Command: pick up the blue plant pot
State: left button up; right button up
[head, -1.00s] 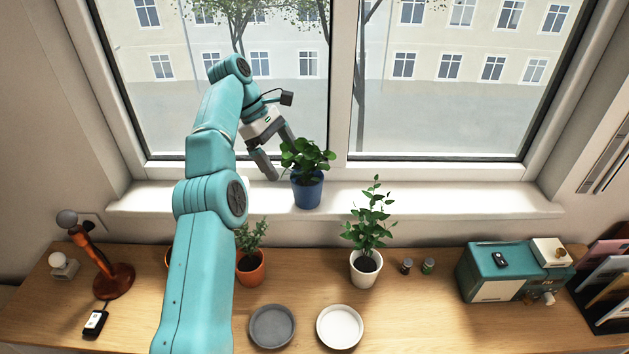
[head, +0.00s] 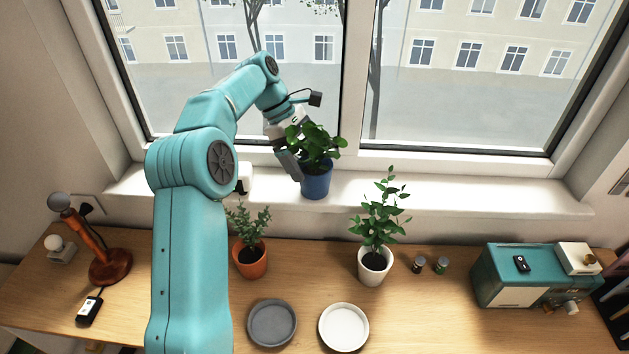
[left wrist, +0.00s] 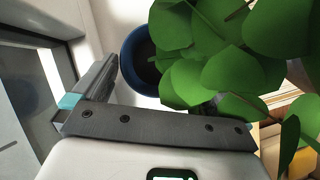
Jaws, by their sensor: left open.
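The blue plant pot (head: 316,186) stands upright on the white windowsill, with a bushy green plant in it. My left gripper (head: 309,168) is open at the pot's upper left side, one finger showing beside the leaves and the other hidden behind them. In the left wrist view, the pot's blue rim and dark soil (left wrist: 137,58) show just ahead of the jaws, between the left finger and the leaves. Large leaves cover the right finger there. I cannot tell whether a finger touches the pot. My right gripper is not in view.
The window is close behind the pot. On the wooden desk below stand an orange pot (head: 249,262), a white pot (head: 374,268), a grey saucer (head: 272,325), a white saucer (head: 344,328), a red-brown lamp (head: 108,266) and a teal box (head: 506,281). The sill right of the pot is clear.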

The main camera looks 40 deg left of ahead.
aim_at(315, 171)
pick_arm(q)
jog(key=x, duration=0.4)
jog(key=shift+w+a+f, duration=0.1)
jog(key=shift+w+f, duration=0.1)
jog(key=shift+w, duration=0.05)
jog(key=shift+s+f, duration=0.1)
jog(key=shift+s+d, duration=0.1)
jog(key=shift+d, duration=0.1)
jog(key=shift+a+f, duration=0.1)
jog(key=shift+c, duration=1.2)
jog(key=shift+w, duration=0.25)
jog(key=c, duration=0.9)
jog(key=shift+o, duration=0.2)
jog(key=shift+s, duration=0.15)
